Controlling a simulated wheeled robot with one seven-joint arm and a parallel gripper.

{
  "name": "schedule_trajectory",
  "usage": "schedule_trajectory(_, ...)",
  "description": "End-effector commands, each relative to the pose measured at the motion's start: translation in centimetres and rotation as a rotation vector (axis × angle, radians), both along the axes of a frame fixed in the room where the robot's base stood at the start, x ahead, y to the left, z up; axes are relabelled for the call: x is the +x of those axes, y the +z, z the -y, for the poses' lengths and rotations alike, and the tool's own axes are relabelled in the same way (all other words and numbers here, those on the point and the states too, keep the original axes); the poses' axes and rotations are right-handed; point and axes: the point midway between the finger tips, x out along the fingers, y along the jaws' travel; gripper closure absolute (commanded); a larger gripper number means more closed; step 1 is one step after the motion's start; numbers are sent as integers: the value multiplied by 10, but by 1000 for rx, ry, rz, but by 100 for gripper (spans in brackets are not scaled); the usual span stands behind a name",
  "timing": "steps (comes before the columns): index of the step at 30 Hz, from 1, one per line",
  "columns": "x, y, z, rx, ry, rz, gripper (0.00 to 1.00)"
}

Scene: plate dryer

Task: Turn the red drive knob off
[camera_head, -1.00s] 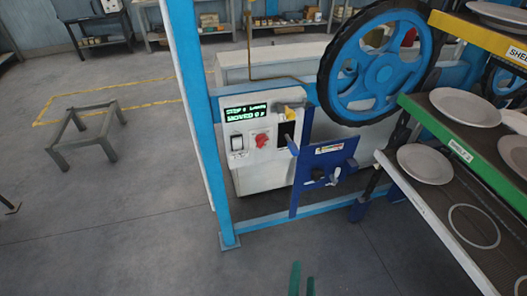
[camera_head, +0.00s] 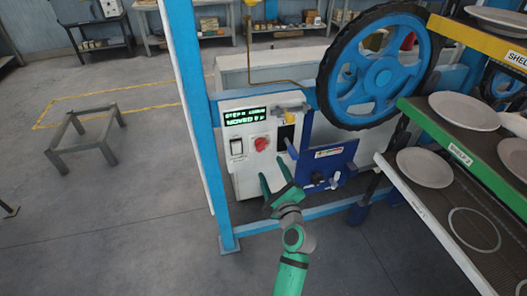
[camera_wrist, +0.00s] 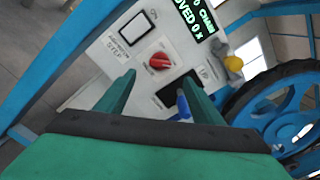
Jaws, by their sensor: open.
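The red drive knob (camera_head: 261,144) sits on the front of a white control box (camera_head: 243,180) mounted behind the blue frame. In the wrist view the red knob (camera_wrist: 160,61) lies ahead of my fingers, near the middle of the picture, on a white plate with small labels. My green gripper (camera_head: 277,180) is open and empty, below and slightly right of the knob in the head view. Its two fingers (camera_wrist: 158,85) point towards the panel, and the knob shows in the gap beyond their tips. They appear apart from the knob.
A lit green display (camera_head: 245,116) is above the knob, a white switch (camera_head: 236,147) to its left. A yellow-ended lever (camera_wrist: 233,64) and a blue hinged panel (camera_head: 328,165) are to the right. A blue wheel (camera_head: 383,77) and plate shelves (camera_head: 460,155) stand further right.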

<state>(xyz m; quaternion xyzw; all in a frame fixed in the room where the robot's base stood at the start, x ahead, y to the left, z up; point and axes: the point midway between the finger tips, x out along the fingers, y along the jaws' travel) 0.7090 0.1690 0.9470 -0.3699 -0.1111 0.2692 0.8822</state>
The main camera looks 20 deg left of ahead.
Motion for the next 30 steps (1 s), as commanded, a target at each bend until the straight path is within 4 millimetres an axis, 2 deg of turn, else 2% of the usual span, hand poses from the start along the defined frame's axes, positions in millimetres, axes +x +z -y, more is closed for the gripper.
schedule_trajectory(5, 12, 3, -10, 13, 6, -3, 39)
schedule_trajectory(15, 60, 3, -41, 11, 4, -1, 39)
schedule_trajectory(21, 81, 2, -55, 9, 4, -2, 39)
schedule_trajectory(30, 90, 2, -62, 8, 3, -2, 39)
